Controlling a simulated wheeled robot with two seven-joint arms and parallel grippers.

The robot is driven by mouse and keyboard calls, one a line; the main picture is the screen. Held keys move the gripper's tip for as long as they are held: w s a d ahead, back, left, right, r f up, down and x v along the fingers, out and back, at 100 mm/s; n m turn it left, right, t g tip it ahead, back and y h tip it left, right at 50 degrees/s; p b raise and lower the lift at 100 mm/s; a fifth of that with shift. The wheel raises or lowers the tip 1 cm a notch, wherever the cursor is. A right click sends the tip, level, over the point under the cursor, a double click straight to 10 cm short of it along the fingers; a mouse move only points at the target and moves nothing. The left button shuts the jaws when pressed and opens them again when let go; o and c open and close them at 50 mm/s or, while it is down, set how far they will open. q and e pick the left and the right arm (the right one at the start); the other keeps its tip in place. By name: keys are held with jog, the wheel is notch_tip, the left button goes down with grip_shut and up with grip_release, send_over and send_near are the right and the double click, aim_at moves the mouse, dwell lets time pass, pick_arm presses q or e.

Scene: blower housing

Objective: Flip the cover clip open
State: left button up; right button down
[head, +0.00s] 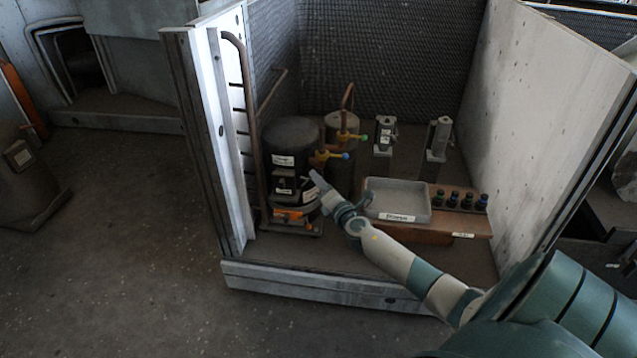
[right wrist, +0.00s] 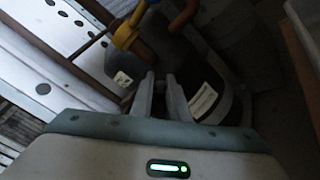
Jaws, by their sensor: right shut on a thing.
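A black compressor (head: 291,150) with white labels stands at the left of the open housing. A dark cover box with labels (head: 288,187) is on its front. My right gripper (head: 317,178) is at the right side of this cover, its fingers shut on a small part there that I take for the cover clip. In the right wrist view, the two fingers (right wrist: 161,85) point at the black body, between two white labels. The clip itself is too dark and hidden by the fingers to make out, so I cannot tell its angle. My left gripper is not in view.
Brass valves (head: 325,157) with blue and yellow-green ends stick out just above my right gripper. A grey tray (head: 431,205) and a wooden block with dark-capped bottles (head: 458,199) stand to the right. Orange parts (head: 285,213) sit low on the compressor. Metal side walls bound the housing.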

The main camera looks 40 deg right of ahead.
jog(key=c, duration=1.7)
grip_release()
jog(key=shift+s+a+r+m+h+p, duration=0.1)
jog(key=shift+a+r+m+h+p, duration=0.1)
jog(key=shift+m+h+p, duration=0.6)
jog(key=s+a+m+g+h+p, duration=0.35)
jog(key=s+a+p, duration=0.25)
jog(key=s+a, duration=0.75)
jog(key=shift+s+a+f+m+g+y+p, duration=0.7)
jog(key=shift+s+f+p, duration=0.6)
jog(key=shift+f, duration=0.7)
jog(key=shift+s+a+f+m+g+y+p, duration=0.5)
jog(key=shift+s+a+f+p, duration=0.3)
jog(key=shift+s+f+p, duration=0.9)
jog(key=shift+s+a+f+m+g+y+p, duration=0.6)
jog(key=shift+s+a+f+p, duration=0.3)
jog(key=shift+f, duration=1.45)
jog(key=shift+s+d, duration=0.1)
jog(key=shift+d, duration=0.1)
